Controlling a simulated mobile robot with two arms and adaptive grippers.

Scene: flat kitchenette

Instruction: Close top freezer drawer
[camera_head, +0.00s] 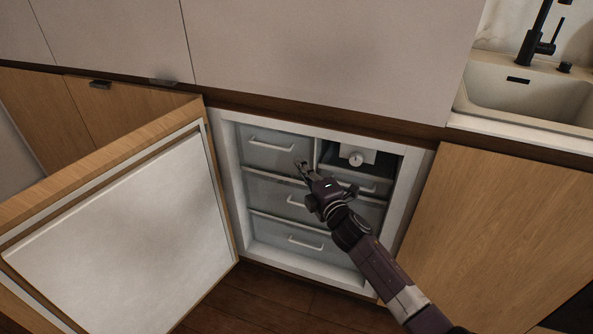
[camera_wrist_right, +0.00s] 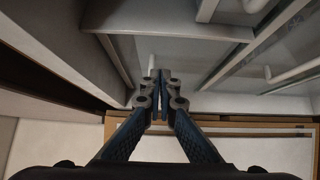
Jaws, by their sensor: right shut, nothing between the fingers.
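The freezer (camera_head: 228,170) is open under the counter. Its top drawer (camera_head: 262,158), at the upper left, has a translucent grey front and a white bar handle (camera_head: 271,146). How far this drawer stands out is hard to tell. My right gripper (camera_head: 299,164) is shut and empty, in front of the top drawer's lower right part. Whether it touches the drawer front is unclear. In the right wrist view, the shut fingers (camera_wrist_right: 161,76) point towards pale freezer surfaces, with white handles (camera_wrist_right: 293,70) to the right. My left gripper is not in view.
The freezer door (camera_head: 125,225) stands wide open on the left. Middle and bottom drawers (camera_head: 290,232) lie below. A wooden panel (camera_head: 500,230) bounds the right.

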